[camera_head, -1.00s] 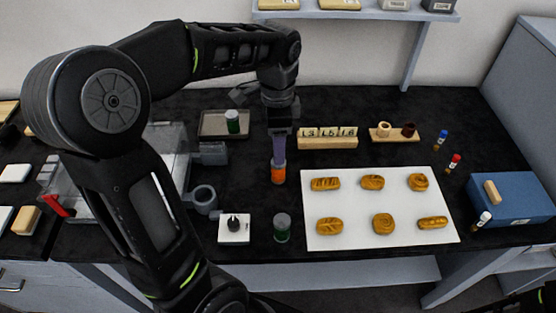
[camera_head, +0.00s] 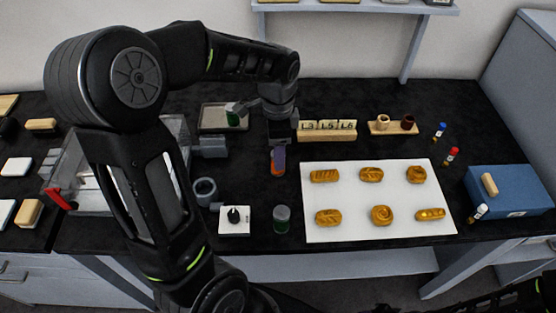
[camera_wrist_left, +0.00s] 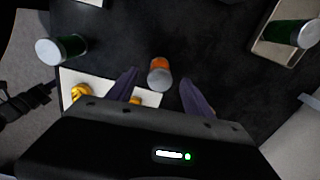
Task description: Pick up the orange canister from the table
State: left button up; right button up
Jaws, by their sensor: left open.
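The orange canister (camera_head: 279,172) stands on the black table, mostly hidden behind my left gripper's purple finger in the head view. In the left wrist view the orange canister (camera_wrist_left: 160,68) shows its grey lid and orange side, between the two fingers. My left gripper (camera_head: 278,162) points down at it from above. In the left wrist view my left gripper (camera_wrist_left: 159,78) is open, with a finger on each side of the canister and a visible gap to each. My right gripper is not in view.
A green canister (camera_head: 282,220) stands nearer the front, and another (camera_head: 233,117) is on a tray (camera_head: 210,124) behind. A white dial box (camera_head: 235,227), a grey ring-shaped holder (camera_head: 204,191) and a white board (camera_head: 345,197) with several pastries surround the spot. A wooden block row (camera_head: 327,138) stands behind.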

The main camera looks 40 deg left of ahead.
pick_arm(q)
jog(key=shift+f, duration=1.4)
grip_shut()
